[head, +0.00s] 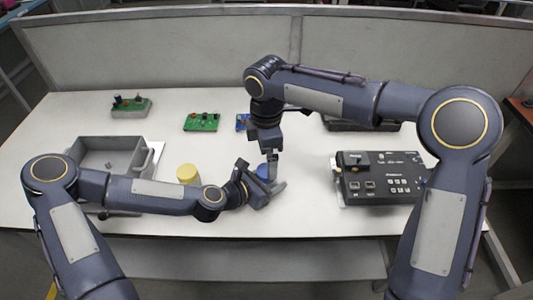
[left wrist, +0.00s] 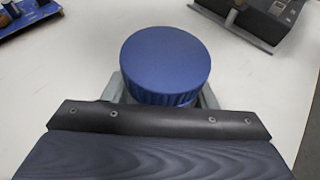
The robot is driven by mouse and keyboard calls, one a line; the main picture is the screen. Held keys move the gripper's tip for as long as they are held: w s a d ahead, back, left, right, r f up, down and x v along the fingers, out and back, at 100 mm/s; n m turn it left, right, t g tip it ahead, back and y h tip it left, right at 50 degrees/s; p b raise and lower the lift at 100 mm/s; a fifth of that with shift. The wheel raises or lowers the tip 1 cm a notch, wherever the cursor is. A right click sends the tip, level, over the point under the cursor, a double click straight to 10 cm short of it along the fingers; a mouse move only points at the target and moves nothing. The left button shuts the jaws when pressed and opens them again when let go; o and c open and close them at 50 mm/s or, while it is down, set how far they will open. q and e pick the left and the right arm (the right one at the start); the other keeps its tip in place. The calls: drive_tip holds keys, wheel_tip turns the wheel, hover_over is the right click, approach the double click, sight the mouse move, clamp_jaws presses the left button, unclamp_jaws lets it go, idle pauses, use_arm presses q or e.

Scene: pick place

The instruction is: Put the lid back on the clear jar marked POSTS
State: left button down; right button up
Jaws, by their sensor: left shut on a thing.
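A round blue lid (left wrist: 166,58) with a ribbed side is between the fingers of my left gripper (left wrist: 163,96), which is shut on it. In the head view the lid (head: 264,171) shows partly behind my left gripper (head: 277,189), low over the white table. What is below the lid is hidden, and I cannot make out a clear jar or POSTS marking. My right gripper (head: 270,168) points down close to the lid in the head view; its finger gap cannot be made out.
A yellow-topped container (head: 188,173) stands behind my left forearm. A grey tray (head: 112,143) is at left, and a black device (head: 378,178) at right. Green boards (head: 201,122) and a blue board (head: 242,122) lie at the back. The front middle of the table is clear.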

wheel_tip(320, 180, up, 11)
idle(0.3)
use_arm(q)
drive_tip(key=c, duration=0.5)
unclamp_jaws()
drive_tip(key=v, duration=0.7)
drive_tip(key=shift+s+a+r, duration=0.15)
drive_tip(key=shift+s+a, duration=0.1)
drive_tip(key=shift+a, duration=0.05)
